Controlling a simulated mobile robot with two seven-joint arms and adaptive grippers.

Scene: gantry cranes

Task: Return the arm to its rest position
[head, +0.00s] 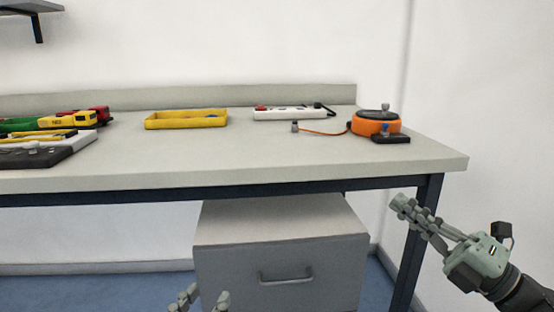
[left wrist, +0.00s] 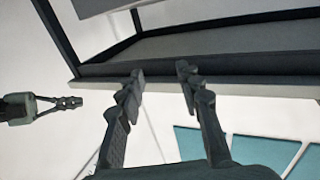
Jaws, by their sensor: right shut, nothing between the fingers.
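My left gripper (head: 206,293) shows only its fingertips at the bottom edge of the head view, in front of the drawer cabinet and below the tabletop. In the left wrist view my left gripper (left wrist: 160,72) has its fingers apart with nothing between them. My right gripper (head: 401,206) is at the right of the head view, in front of the table's right leg, with its fingers together and empty. My right gripper (left wrist: 76,101) also shows at the left of the left wrist view. Both grippers are clear of the tabletop objects.
The table (head: 270,160) holds a yellow tray (head: 186,119), a white power strip (head: 290,113), an orange reel (head: 375,123), and toy vehicles and dark cases at left. The tabletop's front middle is clear. A drawer cabinet (head: 285,245) stands underneath.

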